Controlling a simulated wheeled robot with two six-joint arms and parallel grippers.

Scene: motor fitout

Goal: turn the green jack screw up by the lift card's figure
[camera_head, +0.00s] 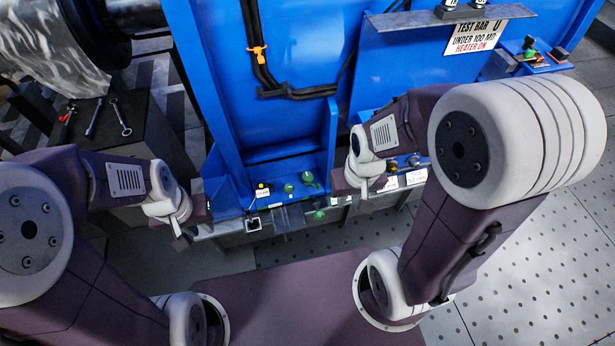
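Several small green parts sit on the low blue ledge in the middle: one on the left (288,188), one on the right (307,178) and one lower (319,215). I cannot tell which is the jack screw. A small white card (262,193) stands left of them; its figure is too small to read. My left gripper (186,240) is left of the ledge, apart from the green parts, pointing down. My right gripper (364,192) is just right of them, mostly hidden by its own wrist. Neither gripper's opening shows clearly.
A large blue frame (290,120) fills the middle, with black cables and an orange clip (258,53). A "TEST BAR" sign (474,37) hangs at upper right. White labels (388,184) sit right of my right gripper. Tools lie on a dark stand (148,135) at left.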

